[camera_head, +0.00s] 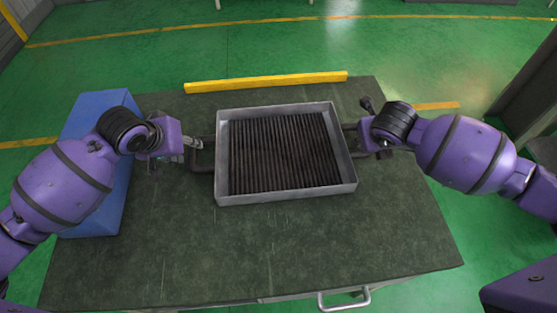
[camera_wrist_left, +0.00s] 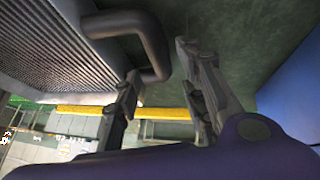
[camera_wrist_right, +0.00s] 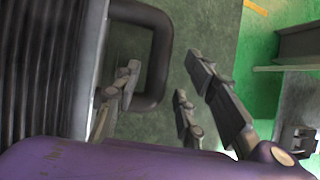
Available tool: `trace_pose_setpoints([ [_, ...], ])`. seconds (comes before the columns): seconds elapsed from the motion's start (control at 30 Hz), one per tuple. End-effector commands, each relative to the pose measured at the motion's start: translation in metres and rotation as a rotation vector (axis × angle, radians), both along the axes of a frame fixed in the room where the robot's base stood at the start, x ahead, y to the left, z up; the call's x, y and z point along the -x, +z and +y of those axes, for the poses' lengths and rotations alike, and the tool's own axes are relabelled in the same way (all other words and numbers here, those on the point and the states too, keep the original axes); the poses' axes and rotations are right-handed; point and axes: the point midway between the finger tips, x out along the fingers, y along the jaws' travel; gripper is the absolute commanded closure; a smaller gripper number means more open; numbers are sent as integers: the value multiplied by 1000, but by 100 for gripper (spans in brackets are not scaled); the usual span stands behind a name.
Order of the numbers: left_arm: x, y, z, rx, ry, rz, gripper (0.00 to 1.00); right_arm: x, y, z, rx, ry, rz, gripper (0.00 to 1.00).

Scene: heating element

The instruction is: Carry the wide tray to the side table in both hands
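The wide tray (camera_head: 222,180) is a shallow grey metal pan holding a dark ribbed heating element (camera_head: 285,155). It sits flat on the dark table (camera_head: 300,240), with a dark handle on each side. My left gripper (camera_head: 190,155) is at the left handle (camera_head: 203,157). In the left wrist view its fingers (camera_wrist_left: 163,85) are apart, with the handle's bar (camera_wrist_left: 152,45) appearing between them, not clamped. My right gripper (camera_wrist_right: 165,80) is open at the right handle (camera_wrist_right: 162,55), its fingers apart on either side of the bar. Whether either touches its handle is unclear.
A blue block (camera_head: 105,180) stands at the table's left, beside my left arm. A yellow bar (camera_head: 265,82) lies along the far table edge. The table's front is clear, with a metal pull handle (camera_head: 343,300) below its near edge. I cannot pick out a separate side table.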

Motion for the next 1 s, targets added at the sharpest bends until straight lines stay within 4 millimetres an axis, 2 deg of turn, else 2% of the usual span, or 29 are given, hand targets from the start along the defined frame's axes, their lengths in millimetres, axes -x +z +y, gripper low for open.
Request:
trace_pose_setpoints([
  [0.2, 24, 43, 8, -3, -1, -3, 62, 0, 0, 0, 0, 0, 0, 62],
  [0.43, 42, 72, 13, -2, -1, -2, 62, 0, 0, 0, 0, 0, 0, 62],
  [0.67, 47, 81, 14, -1, -2, 0, 62, 5, 9, 2, 0, 0, -1, 62],
  [1.0, 47, 80, 14, -1, -2, 0, 62, 40, 68, 12, 1, 2, -3, 62],
])
